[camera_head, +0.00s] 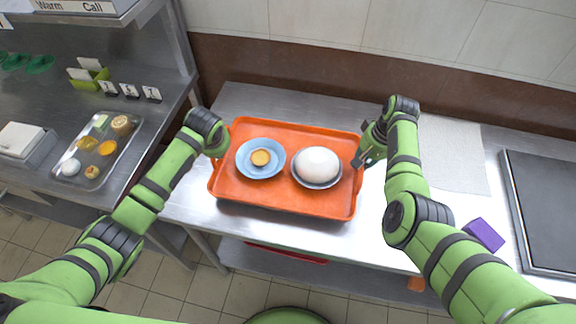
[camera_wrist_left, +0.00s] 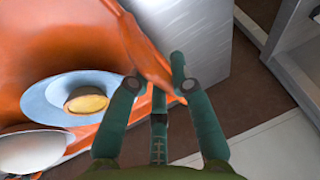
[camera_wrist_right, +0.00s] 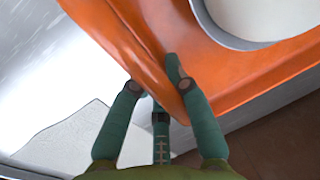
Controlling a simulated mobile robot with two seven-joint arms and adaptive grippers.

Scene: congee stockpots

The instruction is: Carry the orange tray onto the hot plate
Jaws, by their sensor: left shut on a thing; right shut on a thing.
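The orange tray (camera_head: 285,197) is at the middle of the head view, over the steel table (camera_head: 255,100). It carries a blue bowl (camera_head: 247,170) with a yellow-orange item (camera_head: 261,158) in it and a bowl with a white dome (camera_head: 316,163). My left gripper (camera_wrist_left: 158,88) is shut on the tray's left rim, and my right gripper (camera_wrist_right: 160,88) is shut on its right rim. The dark flat panel (camera_head: 548,205) at the far right looks like the hot plate; its right part is out of view. Whether the tray touches the table is hard to tell.
A purple block (camera_head: 484,235) lies on the table between my right arm and the dark panel. A pale grey mat (camera_head: 450,155) lies behind my right arm. On the left counter are a metal tray of food (camera_head: 97,150) and numbered cards (camera_head: 130,91).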

